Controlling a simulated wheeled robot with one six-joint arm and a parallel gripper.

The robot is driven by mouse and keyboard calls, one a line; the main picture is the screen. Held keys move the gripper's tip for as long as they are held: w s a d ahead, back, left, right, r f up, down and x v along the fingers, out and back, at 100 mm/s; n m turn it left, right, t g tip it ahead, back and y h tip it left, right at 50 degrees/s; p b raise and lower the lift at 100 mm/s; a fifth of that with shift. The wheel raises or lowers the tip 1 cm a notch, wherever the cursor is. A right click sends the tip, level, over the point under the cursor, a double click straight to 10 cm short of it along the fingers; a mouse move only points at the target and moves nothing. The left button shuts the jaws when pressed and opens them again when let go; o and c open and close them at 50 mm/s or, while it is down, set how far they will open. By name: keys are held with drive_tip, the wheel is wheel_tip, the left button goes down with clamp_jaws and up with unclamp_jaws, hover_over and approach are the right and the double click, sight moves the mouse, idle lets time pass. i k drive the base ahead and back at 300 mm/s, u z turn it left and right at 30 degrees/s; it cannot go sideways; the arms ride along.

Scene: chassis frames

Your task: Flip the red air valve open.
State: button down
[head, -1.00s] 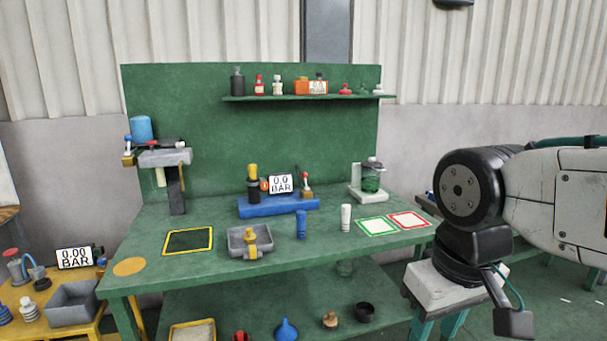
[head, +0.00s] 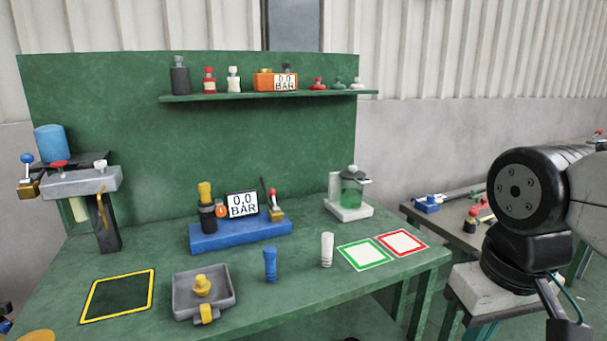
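A small red handle (head: 58,164) sits on top of the grey stand (head: 82,182) at the left of the green bench, between a blue-knobbed brass valve (head: 28,176) and a white knob (head: 100,165). Another brass valve with a small red part and a white tip (head: 274,200) stands at the right end of a blue base (head: 238,235), beside a gauge reading 0.0 BAR (head: 242,205). I cannot tell which is the red air valve, nor read either handle's position surely. My arm shows at the right, apart from both; my gripper cannot be made out.
The green bench (head: 250,310) holds a yellow-framed dark pad (head: 118,296), a grey tray (head: 222,297), a blue cylinder (head: 270,265), a white cylinder (head: 327,250), and green (head: 362,255) and red (head: 402,242) framed pads. Bottles stand on the shelf (head: 270,97). Another table stands right.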

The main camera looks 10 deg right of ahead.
sight(272, 192)
drive_tip(key=u, duration=0.05)
drive_tip(key=i, duration=1.3)
drive_tip(key=u, duration=0.45)
